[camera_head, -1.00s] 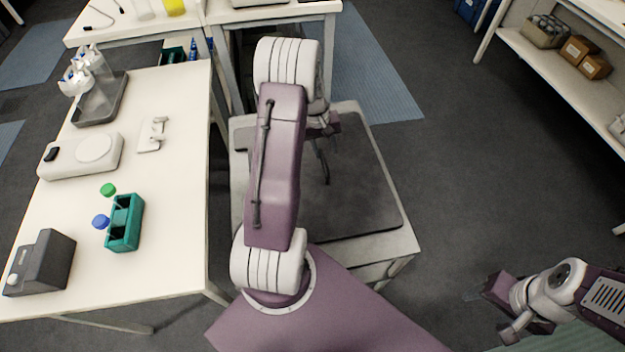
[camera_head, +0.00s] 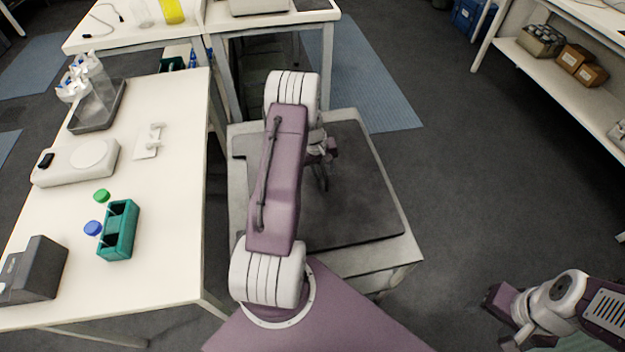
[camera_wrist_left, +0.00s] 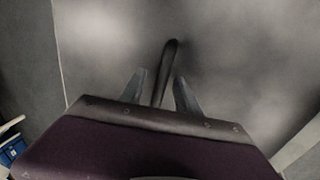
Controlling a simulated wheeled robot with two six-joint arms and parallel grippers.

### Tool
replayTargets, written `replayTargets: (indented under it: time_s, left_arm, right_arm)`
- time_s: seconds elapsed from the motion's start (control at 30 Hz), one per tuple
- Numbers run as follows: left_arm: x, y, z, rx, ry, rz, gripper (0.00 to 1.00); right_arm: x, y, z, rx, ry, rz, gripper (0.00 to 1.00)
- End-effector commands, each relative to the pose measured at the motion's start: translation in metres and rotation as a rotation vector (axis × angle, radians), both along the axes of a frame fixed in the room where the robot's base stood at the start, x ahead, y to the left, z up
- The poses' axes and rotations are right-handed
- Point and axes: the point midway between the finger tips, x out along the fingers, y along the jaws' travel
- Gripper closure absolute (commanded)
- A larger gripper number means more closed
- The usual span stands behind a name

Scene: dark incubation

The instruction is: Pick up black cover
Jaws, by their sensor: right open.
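The black cover (camera_head: 365,210) is a flat dark panel lying on a light grey stand. My left arm hides part of its left side. A dark upright handle (camera_wrist_left: 169,58) rises from the grey surface in the left wrist view. My left gripper (camera_wrist_left: 160,90) is open, its two fingers on either side of the handle, with the handle between them. I cannot tell whether the fingers touch it. In the head view, my left gripper (camera_head: 325,165) is over the cover and partly hidden. My right gripper (camera_head: 492,305) is open and empty at the lower right.
A white bench (camera_head: 165,240) on the left holds a teal rack (camera_head: 119,232), green and blue caps, a grey tray and devices. More benches stand behind. Shelves with brown boxes (camera_head: 590,73) are at the upper right. Floor right of the stand is clear.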

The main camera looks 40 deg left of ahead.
Motion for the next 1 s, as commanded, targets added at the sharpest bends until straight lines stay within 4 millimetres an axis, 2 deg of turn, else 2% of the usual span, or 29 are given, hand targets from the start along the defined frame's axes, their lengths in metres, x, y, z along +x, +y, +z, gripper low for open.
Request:
replayTargets:
  time_s: [0.1, 0.13, 0.27, 1.0]
  left_arm:
    - [0.0002, 0.0001, 0.0007, 0.001, -0.001, 0.0, 0.61]
    - [0.0002, 0.0001, 0.0008, 0.001, -0.001, 0.0, 0.64]
    - [0.0001, 0.0002, 0.0009, 0.001, -0.001, 0.0, 1.0]
    - [0.0001, 0.0003, 0.0009, 0.001, -0.001, 0.0, 1.0]
  right_arm:
    - [0.0, 0.0, 0.0004, 0.0, 0.0, 0.0, 0.38]
    - [-0.0001, 0.0, 0.0005, 0.0, 0.0, 0.0, 0.38]
    - [0.0, 0.0, 0.0004, 0.0, 0.0, 0.0, 0.38]
    - [0.0, 0.0, 0.0004, 0.0, 0.0, 0.0, 0.38]
